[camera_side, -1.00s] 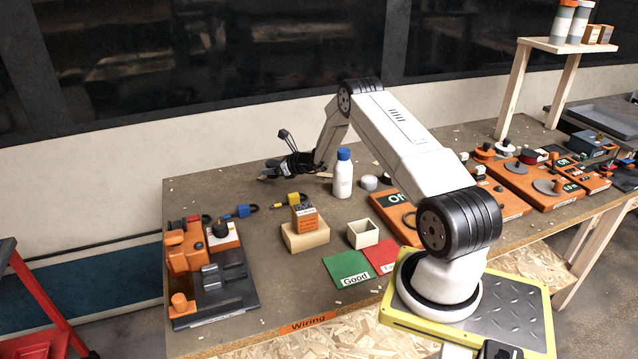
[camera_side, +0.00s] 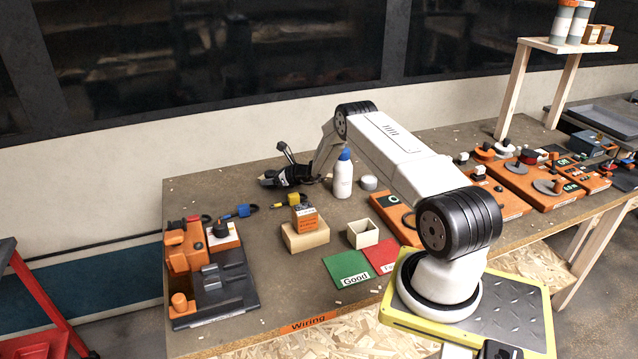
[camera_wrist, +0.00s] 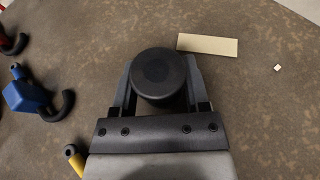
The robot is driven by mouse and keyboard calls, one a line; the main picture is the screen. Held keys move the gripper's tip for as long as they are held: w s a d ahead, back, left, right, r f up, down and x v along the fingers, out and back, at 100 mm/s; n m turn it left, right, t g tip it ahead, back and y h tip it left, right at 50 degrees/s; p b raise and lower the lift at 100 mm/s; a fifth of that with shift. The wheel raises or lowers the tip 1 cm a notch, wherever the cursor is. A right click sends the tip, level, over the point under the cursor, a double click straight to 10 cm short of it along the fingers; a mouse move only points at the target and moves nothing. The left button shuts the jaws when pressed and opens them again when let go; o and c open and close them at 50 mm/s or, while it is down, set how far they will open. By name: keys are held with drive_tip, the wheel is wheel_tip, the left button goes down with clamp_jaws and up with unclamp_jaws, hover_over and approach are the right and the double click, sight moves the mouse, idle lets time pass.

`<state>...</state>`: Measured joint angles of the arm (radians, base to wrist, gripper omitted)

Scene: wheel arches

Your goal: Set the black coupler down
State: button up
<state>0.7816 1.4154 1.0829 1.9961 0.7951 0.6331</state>
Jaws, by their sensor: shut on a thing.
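The black coupler (camera_wrist: 158,74) is a dark round piece held between the two fingers of my gripper (camera_wrist: 160,88) in the wrist view. My gripper is shut on it. The coupler is hard to pick out there against the dark fingers. A pale flat strip (camera_wrist: 207,45) lies on the table just beyond the coupler in the wrist view. I cannot tell whether the coupler touches the tabletop.
A white bottle with a blue cap (camera_side: 343,176) stands close to my wrist. A blue connector (camera_side: 241,211) and a yellow one (camera_side: 287,202) lie in front. A wooden block (camera_side: 305,236) carries an orange box (camera_side: 304,216). The back left of the table (camera_side: 215,190) is clear.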

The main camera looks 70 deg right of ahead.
drive_tip(key=shift+f, duration=0.15)
drive_tip(key=o, duration=1.2)
drive_tip(key=shift+o, duration=0.2)
drive_tip(key=shift+v, duration=1.1)
wheel_tip(320, 180, up, 8)
drive_tip(key=shift+s+f, duration=0.25)
drive_tip(key=shift+s, duration=0.1)
